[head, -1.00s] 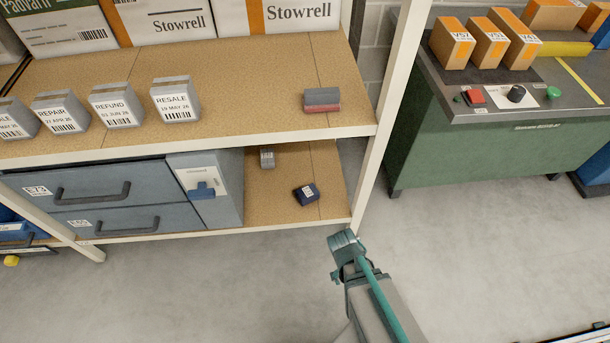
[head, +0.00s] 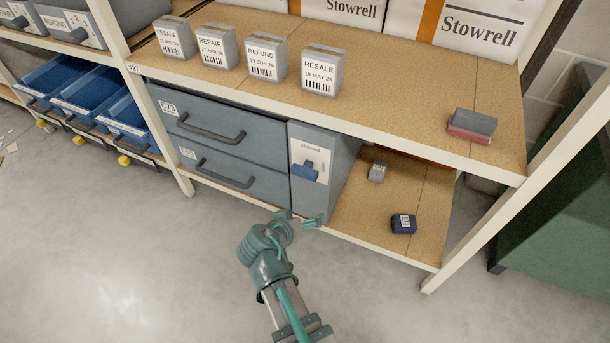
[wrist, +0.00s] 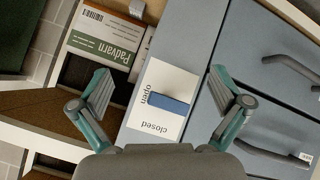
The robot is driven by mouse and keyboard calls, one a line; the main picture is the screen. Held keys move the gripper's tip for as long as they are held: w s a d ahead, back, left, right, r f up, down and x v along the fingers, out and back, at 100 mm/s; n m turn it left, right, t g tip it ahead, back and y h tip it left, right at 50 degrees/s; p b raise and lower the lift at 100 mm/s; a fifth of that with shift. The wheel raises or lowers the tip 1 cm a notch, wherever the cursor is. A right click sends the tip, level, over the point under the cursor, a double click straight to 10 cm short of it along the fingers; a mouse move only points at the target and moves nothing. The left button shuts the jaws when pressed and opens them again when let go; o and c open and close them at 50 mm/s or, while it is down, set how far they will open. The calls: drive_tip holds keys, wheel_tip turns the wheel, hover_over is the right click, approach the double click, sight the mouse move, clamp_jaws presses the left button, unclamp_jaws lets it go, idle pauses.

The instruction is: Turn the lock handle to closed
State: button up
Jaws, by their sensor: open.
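The blue lock handle (head: 305,171) sits on a white label plate on the narrow grey panel right of the drawers. In the wrist view the lock handle (wrist: 168,103) lies across the plate (wrist: 181,80), its free end beside the word "open". The word "closed" is at the plate's lower end in that view. My gripper (head: 296,220) is in front of and below the panel in the head view. In the wrist view my gripper (wrist: 161,87) is open and empty, its fingers on either side of the handle, apart from it.
Two drawers with dark pulls (head: 211,128) are left of the panel. A shelf edge (head: 400,150) runs above it, holding several grey labelled boxes. A small dark blue box (head: 403,224) and a grey one (head: 377,171) lie right. A white post (head: 510,170) stands further right.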

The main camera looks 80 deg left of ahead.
wheel_tip(320, 180, up, 3)
drive_tip(key=s+a+y, duration=0.1)
drive_tip(key=s+a, duration=0.1)
drive_tip(key=s, duration=0.1)
drive_tip(key=m+t+y, duration=0.1)
drive_tip(key=m+y, duration=0.2)
drive_tip(key=m, duration=0.1)
approach(303, 172)
drive_tip(key=b+x, duration=0.1)
drive_tip(key=x, duration=0.9)
drive_tip(key=shift+w+a+f, duration=0.1)
drive_tip(key=shift+w+a, duration=0.1)
drive_tip(key=c, duration=1)
